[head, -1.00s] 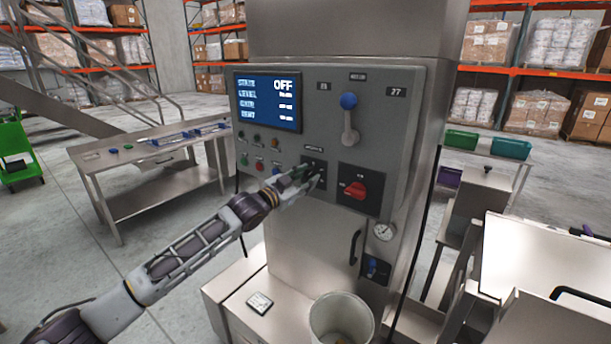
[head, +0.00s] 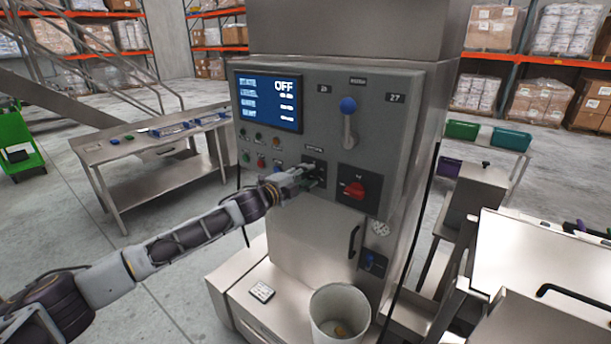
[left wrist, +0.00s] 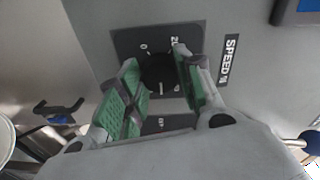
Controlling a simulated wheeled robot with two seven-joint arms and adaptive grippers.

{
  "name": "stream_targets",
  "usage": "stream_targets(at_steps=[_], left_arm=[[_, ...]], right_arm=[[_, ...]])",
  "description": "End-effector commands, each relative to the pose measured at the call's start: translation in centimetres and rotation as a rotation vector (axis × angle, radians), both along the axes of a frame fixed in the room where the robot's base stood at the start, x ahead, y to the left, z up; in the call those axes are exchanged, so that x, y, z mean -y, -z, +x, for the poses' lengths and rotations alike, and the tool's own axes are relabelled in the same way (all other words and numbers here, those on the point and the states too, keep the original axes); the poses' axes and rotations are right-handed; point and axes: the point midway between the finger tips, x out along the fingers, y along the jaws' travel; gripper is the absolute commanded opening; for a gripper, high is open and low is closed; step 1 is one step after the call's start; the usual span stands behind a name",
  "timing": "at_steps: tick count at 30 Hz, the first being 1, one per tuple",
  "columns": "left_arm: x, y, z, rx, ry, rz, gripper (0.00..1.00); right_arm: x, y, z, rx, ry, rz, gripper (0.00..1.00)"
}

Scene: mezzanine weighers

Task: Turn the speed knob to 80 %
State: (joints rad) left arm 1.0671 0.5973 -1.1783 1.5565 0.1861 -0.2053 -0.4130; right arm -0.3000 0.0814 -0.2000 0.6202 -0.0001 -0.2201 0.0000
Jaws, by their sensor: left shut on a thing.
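The speed knob (left wrist: 158,75) is a black round knob on a dark plate with the label SPEED % beside it. In the left wrist view it sits between the green pads of my left gripper (left wrist: 160,88), which is shut on it. A white pointer mark shows on the knob; the dial numbers are partly hidden. In the head view my left gripper (head: 311,178) is at the knob's plate and covers most of it. The screen (head: 268,101) at the panel's upper left reads OFF on its top line. My right gripper is not in view.
A red rotary switch (head: 354,190) is right of my left gripper, and a blue-tipped lever (head: 348,120) is above. Several small buttons lie to its left. A white bucket (head: 340,315) stands below. A steel table (head: 150,150) is at left.

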Motion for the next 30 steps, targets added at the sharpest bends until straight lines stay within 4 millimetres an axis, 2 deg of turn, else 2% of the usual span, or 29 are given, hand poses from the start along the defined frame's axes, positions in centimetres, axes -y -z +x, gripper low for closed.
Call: stream_targets(at_steps=[15,30], left_arm=[[0.01,0.11,-0.04,0.246,0.0,0.346,0.12],[0.03,0.08,-0.05,0.309,0.0,0.433,0.12]], right_arm=[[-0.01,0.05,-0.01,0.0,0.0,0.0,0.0],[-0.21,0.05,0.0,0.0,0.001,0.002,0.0]])
